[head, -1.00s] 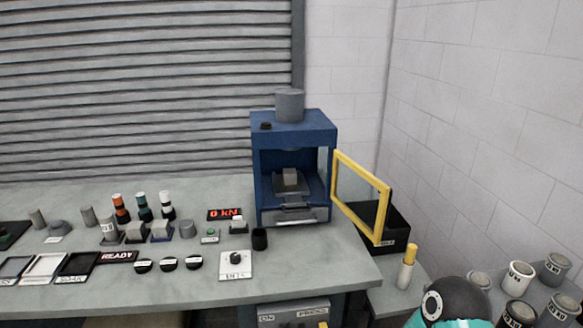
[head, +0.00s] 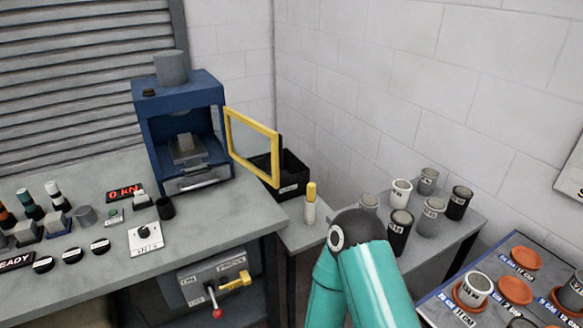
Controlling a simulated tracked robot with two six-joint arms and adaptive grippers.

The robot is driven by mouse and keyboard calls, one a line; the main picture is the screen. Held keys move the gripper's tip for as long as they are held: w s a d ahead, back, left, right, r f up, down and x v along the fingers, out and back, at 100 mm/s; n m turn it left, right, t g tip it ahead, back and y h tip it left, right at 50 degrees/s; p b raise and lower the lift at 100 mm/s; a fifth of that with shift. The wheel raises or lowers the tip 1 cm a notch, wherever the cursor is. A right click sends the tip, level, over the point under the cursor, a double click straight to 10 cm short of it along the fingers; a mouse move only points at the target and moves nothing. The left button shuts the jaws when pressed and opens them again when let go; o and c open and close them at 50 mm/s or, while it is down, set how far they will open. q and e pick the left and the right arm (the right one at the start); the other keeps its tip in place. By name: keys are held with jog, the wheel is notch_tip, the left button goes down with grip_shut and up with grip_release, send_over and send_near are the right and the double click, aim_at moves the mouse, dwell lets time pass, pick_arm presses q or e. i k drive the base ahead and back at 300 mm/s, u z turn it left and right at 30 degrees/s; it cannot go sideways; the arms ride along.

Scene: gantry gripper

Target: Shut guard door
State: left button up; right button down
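The guard door is a yellow-framed clear panel (head: 252,147) on the right side of the blue press (head: 150,130). It stands swung open, out to the right, so the press front is uncovered. A grey block (head: 184,148) sits inside the press chamber. A teal arm of mine rises at the bottom middle, right of the door and apart from it. Neither gripper shows in the head view.
A black bin (head: 292,172) stands behind the door. A yellow-capped white bottle (head: 310,204) and several small cans (head: 400,192) stand on the side bench. A lever panel (head: 215,284) is below the bench. A blue-edged table (head: 510,255) with orange discs is at right.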

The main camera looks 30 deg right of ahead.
aim_at(276, 138)
jog(key=k, duration=0.85)
jog(key=z, duration=0.85)
jog(key=i, duration=1.3)
jog(key=u, duration=1.15)
jog(key=i, duration=0.55)
jog(key=z, duration=0.15)
jog(key=k, duration=0.35)
jog(key=u, duration=0.1)
